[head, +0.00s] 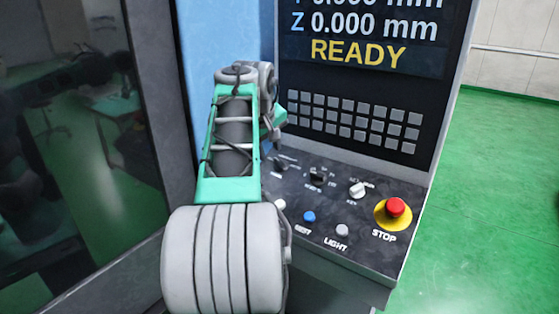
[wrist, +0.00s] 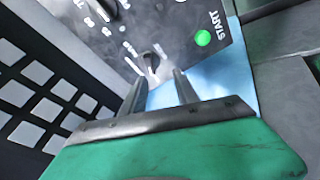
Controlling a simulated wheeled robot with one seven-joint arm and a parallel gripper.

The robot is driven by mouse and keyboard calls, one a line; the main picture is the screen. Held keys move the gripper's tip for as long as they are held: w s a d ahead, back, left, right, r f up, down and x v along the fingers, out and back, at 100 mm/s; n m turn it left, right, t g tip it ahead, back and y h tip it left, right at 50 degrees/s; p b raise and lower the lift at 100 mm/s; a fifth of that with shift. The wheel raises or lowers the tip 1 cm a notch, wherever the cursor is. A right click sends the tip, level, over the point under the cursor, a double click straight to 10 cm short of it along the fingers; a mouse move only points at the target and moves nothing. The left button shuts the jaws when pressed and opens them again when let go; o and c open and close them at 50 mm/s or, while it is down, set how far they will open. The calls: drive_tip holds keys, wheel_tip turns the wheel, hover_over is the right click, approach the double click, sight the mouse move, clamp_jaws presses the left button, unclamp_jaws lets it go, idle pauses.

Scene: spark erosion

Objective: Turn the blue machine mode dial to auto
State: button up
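The blue machine (head: 230,30) has a dark sloping control panel. A small dark dial (head: 281,164) sits at the panel's upper left, nearest my gripper; its label is too small to read. In the wrist view this dial (wrist: 150,60) lies just beyond my fingertips, with white marks beside it. My gripper (wrist: 161,76) is open, its two dark fingers apart with nothing between them. The dial is closer to the left finger; I cannot tell whether they touch. In the head view my arm hides much of the gripper.
A second dark dial (head: 318,178), a key switch (head: 357,190) and a red STOP button (head: 396,207) stand to the right. A blue button (head: 309,216) and a LIGHT button (head: 342,230) lie nearer. A green START button (wrist: 203,38) shows in the wrist view.

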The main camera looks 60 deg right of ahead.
sight(280, 162)
drive_tip(key=d+f, duration=0.1)
drive_tip(key=f, duration=0.1)
drive_tip(key=d+f, duration=0.4)
drive_tip(key=shift+s+d, duration=0.2)
drive_tip(key=shift+s, duration=0.1)
clamp_jaws()
idle(0.4)
